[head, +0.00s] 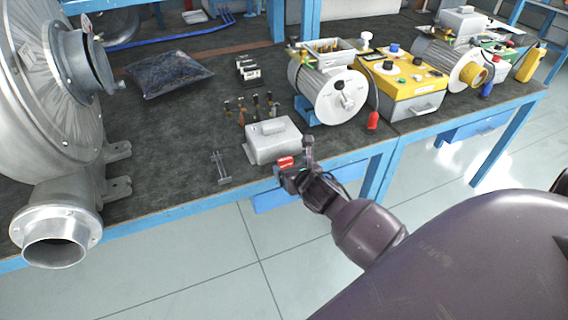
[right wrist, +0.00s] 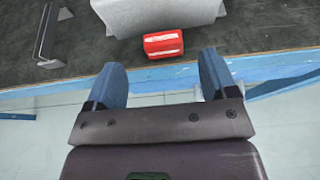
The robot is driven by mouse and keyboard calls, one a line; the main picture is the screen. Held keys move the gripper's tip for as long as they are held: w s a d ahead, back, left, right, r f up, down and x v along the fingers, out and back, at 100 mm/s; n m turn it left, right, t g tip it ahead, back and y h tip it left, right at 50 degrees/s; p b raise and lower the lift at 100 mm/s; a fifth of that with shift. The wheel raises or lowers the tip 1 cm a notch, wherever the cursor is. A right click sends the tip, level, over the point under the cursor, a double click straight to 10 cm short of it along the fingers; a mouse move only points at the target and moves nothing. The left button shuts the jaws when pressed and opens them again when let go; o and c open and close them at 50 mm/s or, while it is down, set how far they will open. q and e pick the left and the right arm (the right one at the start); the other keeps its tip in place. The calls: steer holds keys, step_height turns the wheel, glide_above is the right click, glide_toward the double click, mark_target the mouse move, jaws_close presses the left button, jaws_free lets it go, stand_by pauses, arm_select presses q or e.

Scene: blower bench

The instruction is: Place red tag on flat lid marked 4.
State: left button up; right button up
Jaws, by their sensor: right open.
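A small red block (head: 286,162), which looks like the red tag, lies on the bench near its front edge; the right wrist view shows it (right wrist: 163,43) too, close in front of a grey box. That grey box (head: 273,141) has a pale flat top with a raised part; I cannot read any number on it. My right gripper (head: 296,164) is open and empty at the bench edge; in the right wrist view its two blue fingers (right wrist: 162,64) point toward the red block, which lies just beyond their tips. My left gripper is not in view.
A large metal blower (head: 50,100) fills the left of the bench. A motor (head: 330,95), a yellow control box (head: 405,90) and a red padlock-like item (head: 372,121) stand to the right. Small upright tools (head: 255,108) are behind the grey box. The dark bench mat (head: 170,130) has clear room.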

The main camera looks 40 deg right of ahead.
mark_target(286, 160)
steer(key=b+x, duration=0.1)
steer(key=x, duration=0.4)
steer(key=shift+d, duration=0.15)
steer(key=shift+w+d+f, duration=0.1)
steer(key=shift+w, duration=0.4)
steer(key=shift+c, duration=0.3)
steer(key=c, duration=1)
